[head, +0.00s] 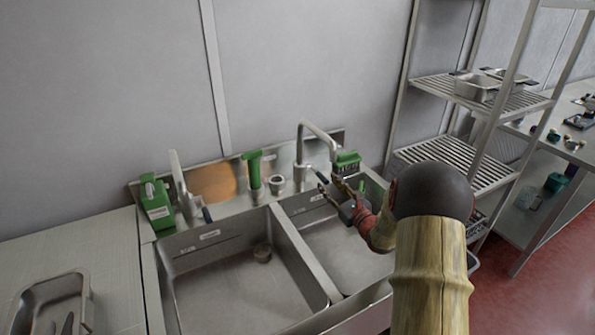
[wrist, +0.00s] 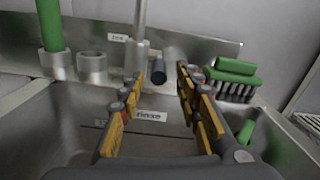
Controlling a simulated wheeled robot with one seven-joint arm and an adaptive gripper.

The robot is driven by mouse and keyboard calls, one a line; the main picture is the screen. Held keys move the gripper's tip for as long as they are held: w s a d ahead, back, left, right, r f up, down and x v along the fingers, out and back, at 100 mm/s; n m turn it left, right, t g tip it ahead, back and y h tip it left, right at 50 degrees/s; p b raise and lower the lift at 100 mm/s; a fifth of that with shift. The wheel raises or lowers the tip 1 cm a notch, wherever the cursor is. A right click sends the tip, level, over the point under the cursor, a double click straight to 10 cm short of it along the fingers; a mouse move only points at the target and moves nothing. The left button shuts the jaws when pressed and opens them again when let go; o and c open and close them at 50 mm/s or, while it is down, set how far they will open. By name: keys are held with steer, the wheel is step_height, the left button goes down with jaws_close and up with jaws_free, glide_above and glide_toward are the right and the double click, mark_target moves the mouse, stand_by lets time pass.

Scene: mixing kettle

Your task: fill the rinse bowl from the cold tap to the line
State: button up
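The rinse bowl is the right-hand sink basin (head: 345,255); its back wall carries a label reading "rinse" (wrist: 148,116). No water shows in the part I can see. A steel tap (head: 300,155) with an arched spout stands behind it, and its post shows in the wrist view (wrist: 137,58). A dark tap handle (head: 322,177) points forward from the tap; in the wrist view its end (wrist: 158,72) appears between my fingertips. My gripper (head: 331,186) is open with empty space between its fingers (wrist: 168,85). I cannot tell whether it touches the handle. My arm hides part of the basin.
A green object (wrist: 247,130) is right of my gripper. Shelving (head: 455,155) stands right.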

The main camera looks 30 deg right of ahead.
mark_target(319, 175)
steer(key=shift+w, duration=1.35)
steer(key=shift+w+b, duration=0.3)
steer(key=shift+w, duration=2)
steer(key=shift+d, duration=0.1)
steer(key=shift+c, duration=1.2)
jaws_close()
